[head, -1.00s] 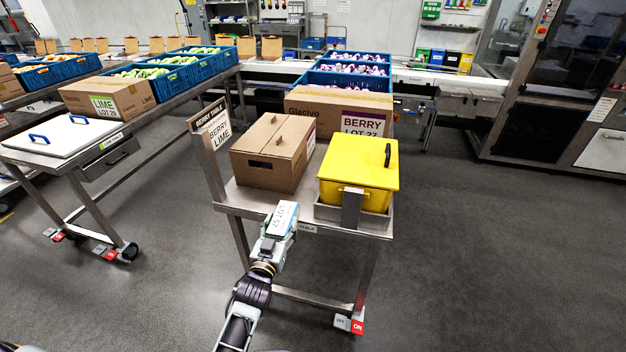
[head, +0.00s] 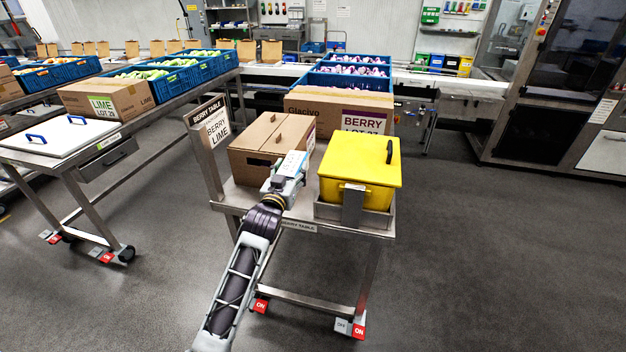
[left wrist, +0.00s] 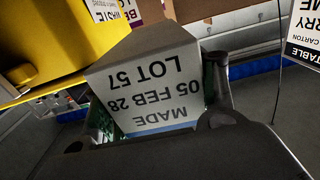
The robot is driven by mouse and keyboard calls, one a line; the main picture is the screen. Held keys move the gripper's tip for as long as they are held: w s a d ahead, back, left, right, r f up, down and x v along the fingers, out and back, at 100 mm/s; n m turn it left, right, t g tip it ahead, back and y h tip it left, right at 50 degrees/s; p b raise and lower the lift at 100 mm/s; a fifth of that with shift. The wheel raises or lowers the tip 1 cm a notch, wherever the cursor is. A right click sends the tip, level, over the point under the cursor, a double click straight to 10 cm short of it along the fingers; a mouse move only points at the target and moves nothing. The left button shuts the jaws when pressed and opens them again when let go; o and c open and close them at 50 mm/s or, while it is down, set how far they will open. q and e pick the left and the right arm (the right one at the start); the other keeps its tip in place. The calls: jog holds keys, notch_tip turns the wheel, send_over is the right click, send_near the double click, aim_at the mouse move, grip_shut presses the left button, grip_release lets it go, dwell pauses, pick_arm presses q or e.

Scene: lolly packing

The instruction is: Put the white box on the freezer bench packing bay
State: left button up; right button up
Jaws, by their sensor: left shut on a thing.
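The white box (head: 294,161), with a blue edge, is in my left gripper (head: 286,176) over the front of the berry table (head: 299,226). In the left wrist view the white box (left wrist: 150,72) fills the middle, its print reading LOT 57, MADE 05 FEB 28, upside down. The gripper fingers (left wrist: 160,95) stand on either side of it and are shut on it. In the head view the box is in front of the brown carton; I cannot tell whether it touches anything. I cannot pick out a freezer bench packing bay by any label. My right gripper is not in view.
A brown carton (head: 262,140) and a yellow lidded bin (head: 356,168) in a metal holder stand on the table. A BERRY carton (head: 335,108) is behind them. A sign post (head: 211,122) rises at the table's left. Floor (head: 500,260) to the right is clear.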

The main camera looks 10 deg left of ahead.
aim_at(293, 163)
pick_arm(q)
jog(key=w+r, duration=0.1)
jog(key=r, duration=0.1)
jog(key=w+r+b, duration=0.1)
jog(key=shift+d+r, duration=0.1)
jog(key=shift+r, duration=0.25)
jog(key=w+r, duration=0.1)
jog(key=r, duration=0.1)
jog(key=r+b, duration=0.1)
jog(key=r, duration=0.2)
jog(key=w+r+b, duration=0.1)
jog(key=r, duration=0.1)
jog(key=shift+w+d+r, duration=0.15)
jog(key=shift+w+r, duration=0.2)
jog(key=shift+r, duration=0.05)
jog(key=shift+w+r, duration=0.1)
jog(key=shift+r, duration=0.6)
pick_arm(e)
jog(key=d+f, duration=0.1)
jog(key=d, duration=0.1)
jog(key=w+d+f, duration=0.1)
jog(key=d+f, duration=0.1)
pick_arm(q)
jog(key=shift+f, duration=0.1)
